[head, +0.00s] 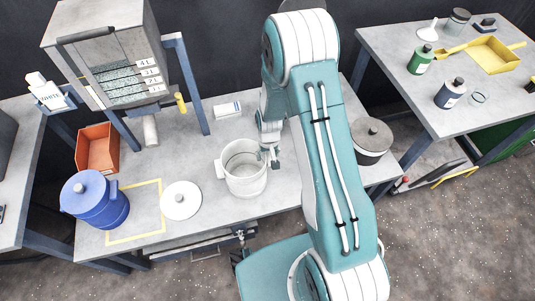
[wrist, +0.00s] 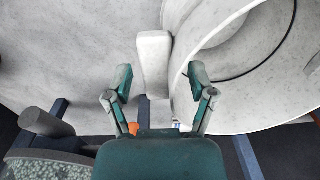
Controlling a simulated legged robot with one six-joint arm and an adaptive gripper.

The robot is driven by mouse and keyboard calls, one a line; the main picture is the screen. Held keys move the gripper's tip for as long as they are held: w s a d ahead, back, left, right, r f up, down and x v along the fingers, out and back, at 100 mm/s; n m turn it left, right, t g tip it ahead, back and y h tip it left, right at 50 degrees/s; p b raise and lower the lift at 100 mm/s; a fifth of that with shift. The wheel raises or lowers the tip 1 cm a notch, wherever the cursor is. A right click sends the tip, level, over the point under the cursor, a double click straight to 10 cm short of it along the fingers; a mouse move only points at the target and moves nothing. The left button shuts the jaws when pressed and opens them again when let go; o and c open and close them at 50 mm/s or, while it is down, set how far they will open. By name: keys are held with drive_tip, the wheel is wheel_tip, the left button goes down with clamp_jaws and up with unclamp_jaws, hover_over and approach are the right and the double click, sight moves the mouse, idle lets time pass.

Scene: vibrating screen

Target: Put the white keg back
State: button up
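The white keg (head: 243,180) stands upright and uncovered on the middle table. A round white lid (head: 181,201) with a knob lies on the table to its left. My gripper (head: 268,152) is at the keg's right rim in the head view. In the wrist view my gripper (wrist: 160,82) is open. The keg's pale handle (wrist: 153,62) shows between the two fingers, with a gap on each side. The keg's wall and open mouth (wrist: 245,45) fill the right of that view, and the right finger overlaps the wall. Contact cannot be told.
A yellow outline (head: 134,239) marks the table between a blue lidded keg (head: 95,203) and the white lid. An orange bin (head: 97,148), a hopper (head: 122,70) and a grey lidded pot (head: 371,140) stand around. A side table (head: 400,60) holds bottles.

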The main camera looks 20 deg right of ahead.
idle(0.3)
drive_tip(key=s+r+t, duration=0.1)
drive_tip(key=s+r, duration=0.3)
drive_tip(key=r, duration=1.1)
drive_tip(key=s+r+t, duration=0.2)
drive_tip(key=s+r, duration=0.1)
drive_tip(key=r, duration=1.3)
drive_tip(key=s+r+t, duration=0.2)
drive_tip(key=s+r, duration=0.6)
drive_tip(key=s, duration=0.5)
drive_tip(key=shift+s+d+r, duration=0.15)
drive_tip(key=shift+d+r, duration=0.1)
drive_tip(key=shift+d, duration=0.2)
